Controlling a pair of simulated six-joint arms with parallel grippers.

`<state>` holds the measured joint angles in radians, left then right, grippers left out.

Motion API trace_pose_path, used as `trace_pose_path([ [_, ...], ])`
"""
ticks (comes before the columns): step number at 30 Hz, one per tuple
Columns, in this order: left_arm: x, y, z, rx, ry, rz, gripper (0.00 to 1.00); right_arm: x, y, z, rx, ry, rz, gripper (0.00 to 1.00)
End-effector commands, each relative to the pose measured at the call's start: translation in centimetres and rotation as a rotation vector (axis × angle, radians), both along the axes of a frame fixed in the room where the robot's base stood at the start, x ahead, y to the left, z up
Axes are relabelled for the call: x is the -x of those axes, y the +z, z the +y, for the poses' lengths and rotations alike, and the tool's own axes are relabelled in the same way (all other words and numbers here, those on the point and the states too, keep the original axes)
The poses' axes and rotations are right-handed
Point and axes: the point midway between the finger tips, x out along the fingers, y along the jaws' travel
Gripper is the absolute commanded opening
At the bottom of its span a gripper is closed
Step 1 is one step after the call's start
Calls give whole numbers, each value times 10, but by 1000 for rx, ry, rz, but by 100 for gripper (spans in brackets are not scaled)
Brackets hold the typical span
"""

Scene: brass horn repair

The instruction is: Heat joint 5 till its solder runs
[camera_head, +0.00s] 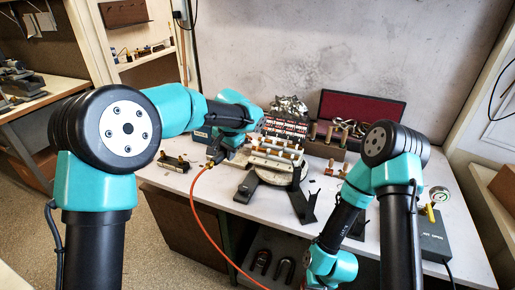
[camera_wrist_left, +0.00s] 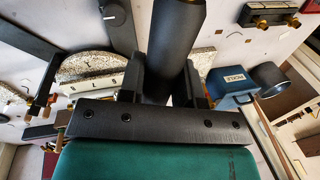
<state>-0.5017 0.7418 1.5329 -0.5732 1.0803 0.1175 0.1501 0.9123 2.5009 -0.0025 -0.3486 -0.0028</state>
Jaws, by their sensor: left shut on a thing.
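My left gripper (camera_head: 217,147) is shut on a black cylindrical torch (camera_wrist_left: 177,40), which fills the top middle of the left wrist view. An orange hose (camera_head: 196,200) runs from it down past the table's front edge. A pale work fixture with brass tubes (camera_head: 272,158) stands on a round turntable just right of the gripper in the head view. The left wrist view shows the speckled turntable top (camera_wrist_left: 92,62) and a pale strip with small numbers (camera_wrist_left: 95,86). I cannot tell which joint is 5. No flame or running solder is visible. My right gripper does not show.
A rack with red and white labels (camera_head: 284,127) and an open red-lined case (camera_head: 362,105) are behind. A blue box (camera_wrist_left: 231,84) is near the torch. A gauge box (camera_head: 433,236) stands at right.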

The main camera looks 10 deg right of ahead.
Motion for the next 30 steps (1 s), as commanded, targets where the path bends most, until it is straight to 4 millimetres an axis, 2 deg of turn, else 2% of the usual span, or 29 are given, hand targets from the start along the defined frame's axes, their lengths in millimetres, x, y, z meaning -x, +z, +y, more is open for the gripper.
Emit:
trace_pose_path([
  [3, 5, 19, 4, 1, 0, -4, 8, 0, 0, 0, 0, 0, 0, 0],
  [18, 26, 88, 22, 1, 0, -3, 8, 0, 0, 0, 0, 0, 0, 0],
  [30, 28, 91, 23, 0, 0, -1, 8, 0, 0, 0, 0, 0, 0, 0],
])
